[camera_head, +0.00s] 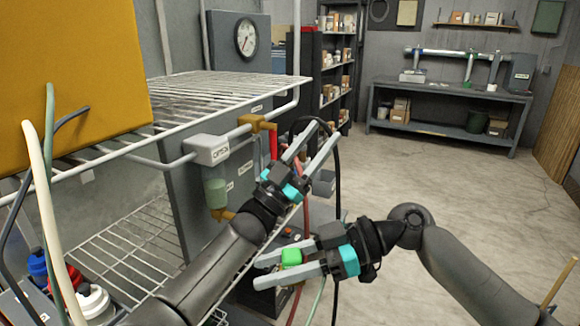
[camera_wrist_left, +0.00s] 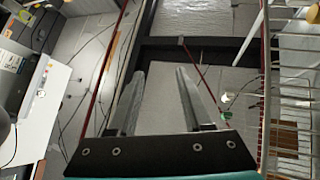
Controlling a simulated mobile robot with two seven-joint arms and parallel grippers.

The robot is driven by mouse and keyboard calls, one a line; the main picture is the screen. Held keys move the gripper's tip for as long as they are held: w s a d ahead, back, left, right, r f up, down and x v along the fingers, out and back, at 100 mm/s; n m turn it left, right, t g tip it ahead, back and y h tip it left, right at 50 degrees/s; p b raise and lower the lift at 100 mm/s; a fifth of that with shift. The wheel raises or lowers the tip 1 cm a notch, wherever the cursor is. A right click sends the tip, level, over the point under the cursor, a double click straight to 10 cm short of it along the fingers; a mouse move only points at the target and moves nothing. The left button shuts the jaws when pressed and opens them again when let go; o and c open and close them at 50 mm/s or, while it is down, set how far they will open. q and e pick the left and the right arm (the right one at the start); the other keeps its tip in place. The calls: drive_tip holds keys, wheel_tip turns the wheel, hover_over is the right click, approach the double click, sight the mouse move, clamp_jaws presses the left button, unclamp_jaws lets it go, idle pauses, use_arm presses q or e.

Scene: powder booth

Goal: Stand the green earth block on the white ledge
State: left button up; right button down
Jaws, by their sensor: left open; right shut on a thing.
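The green earth block (camera_head: 291,257) is a small bright green block between the fingers of my right gripper (camera_head: 258,273), close to its palm. The right gripper is shut on it and holds it in front of the lower racks. My left gripper (camera_head: 326,130) is open and empty, above and a little right of the block, with its fingers pointing up and right. The left wrist view also shows its two spread fingers (camera_wrist_left: 158,98) with nothing between them. I cannot tell for certain which surface is the white ledge; a flat white surface (camera_wrist_left: 45,112) shows at the left of the left wrist view.
A white wire shelf (camera_head: 215,88) spans the upper left, with a yellow panel (camera_head: 70,75) over it. A filter unit (camera_head: 209,152), pipes and hanging hoses crowd the area beside my left gripper. Open floor (camera_head: 450,195) lies to the right, before a grey workbench (camera_head: 450,92).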

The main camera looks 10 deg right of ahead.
use_arm(q)
drive_tip(key=s+d+r+m+g, duration=0.3)
drive_tip(key=s+r+m+g, duration=0.4)
drive_tip(key=r+m+g, duration=0.4)
drive_tip(key=s+d+r+m+g, duration=0.2)
drive_tip(key=s+r+m+g, duration=0.65)
drive_tip(key=g, duration=0.45)
drive_tip(key=s+d+r+m+g+y, duration=0.1)
drive_tip(key=s+r+m+g+y, duration=0.25)
drive_tip(key=s+y, duration=0.35)
drive_tip(key=s+d+r+m+g+y, duration=0.1)
drive_tip(key=s+r+m+g+y, duration=0.1)
drive_tip(key=s+m+y, duration=0.5)
drive_tip(key=n+t+y, duration=0.9)
drive_tip(key=t, duration=0.8)
approach(291, 253)
wheel_tip(291, 253, down, 8)
drive_tip(key=shift+s+f, duration=0.15)
drive_tip(key=shift+f, duration=0.1)
